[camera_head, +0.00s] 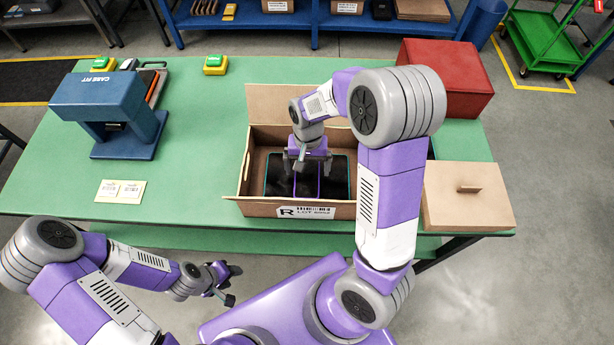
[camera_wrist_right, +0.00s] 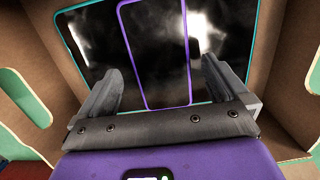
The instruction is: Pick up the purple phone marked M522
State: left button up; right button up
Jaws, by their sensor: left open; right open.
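The purple-edged phone (camera_head: 307,182) lies in the open carton (camera_head: 255,206) between two teal-edged dark phones, the left one (camera_head: 279,175) and the right one (camera_head: 336,178). In the right wrist view the purple phone (camera_wrist_right: 155,50) lies in the middle, screen up; no M522 mark is readable. My right gripper (camera_head: 308,162) is open inside the carton, above the purple phone. In the right wrist view its fingers (camera_wrist_right: 160,85) stand on either side of the purple phone, apart from its edges. My left gripper (camera_head: 230,284) is open and empty in front of the table.
The carton has raised flaps and a front label. A red box (camera_head: 445,75) and a tan lid with a handle (camera_head: 467,200) stand to the right. A blue press (camera_head: 108,110) and small cards (camera_head: 120,191) are to the left. The green table (camera_head: 195,130) is clear between.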

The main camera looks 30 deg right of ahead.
notch_tip(320, 180, down, 2)
jog(key=shift+f, duration=0.1)
jog(key=shift+c, duration=0.2)
jog(key=c, duration=1.1)
